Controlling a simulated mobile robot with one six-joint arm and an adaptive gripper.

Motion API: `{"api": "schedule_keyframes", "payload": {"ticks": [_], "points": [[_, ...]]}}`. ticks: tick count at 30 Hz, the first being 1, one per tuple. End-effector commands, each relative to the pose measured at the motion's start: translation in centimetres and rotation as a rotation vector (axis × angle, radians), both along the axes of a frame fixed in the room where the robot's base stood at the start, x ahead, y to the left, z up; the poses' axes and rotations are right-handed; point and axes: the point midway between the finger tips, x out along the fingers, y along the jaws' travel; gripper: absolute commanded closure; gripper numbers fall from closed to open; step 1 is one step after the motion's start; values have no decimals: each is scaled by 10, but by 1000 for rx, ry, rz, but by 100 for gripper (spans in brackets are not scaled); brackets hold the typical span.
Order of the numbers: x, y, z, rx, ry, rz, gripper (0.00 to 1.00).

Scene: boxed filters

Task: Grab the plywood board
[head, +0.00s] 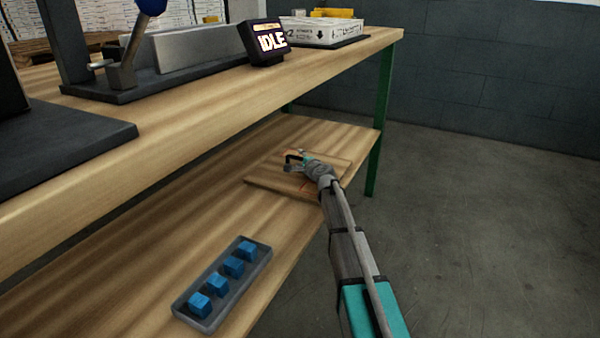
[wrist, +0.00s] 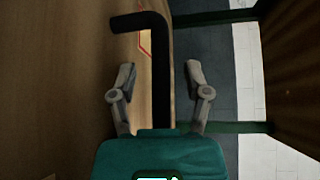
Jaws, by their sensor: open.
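The plywood board (head: 338,164) is a thin, flat brown panel lying on the lower shelf near its far right end. An orange line shows on it by the front edge. My gripper (head: 293,162) is over the board in the head view and hides part of it. In the wrist view my gripper (wrist: 162,70) has its two fingers spread apart, with no board between them. A black bent bar runs forward between the fingers and hooks left. I cannot tell whether my gripper touches the board.
The bench top (head: 200,105) overhangs the lower shelf (head: 150,240). A grey tray (head: 262,262) with several blue cubes is at the shelf's front. A green leg (head: 380,125) stands right of the board. The floor to the right is clear.

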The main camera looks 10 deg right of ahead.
Motion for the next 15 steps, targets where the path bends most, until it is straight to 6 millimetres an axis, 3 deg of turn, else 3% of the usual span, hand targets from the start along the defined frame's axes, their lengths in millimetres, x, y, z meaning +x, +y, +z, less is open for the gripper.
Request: {"api": "schedule_keyframes", "payload": {"ticks": [7, 15], "points": [[0, -1, 0, 0, 0, 0, 38], [0, -1, 0, 0, 0, -1, 86]]}}
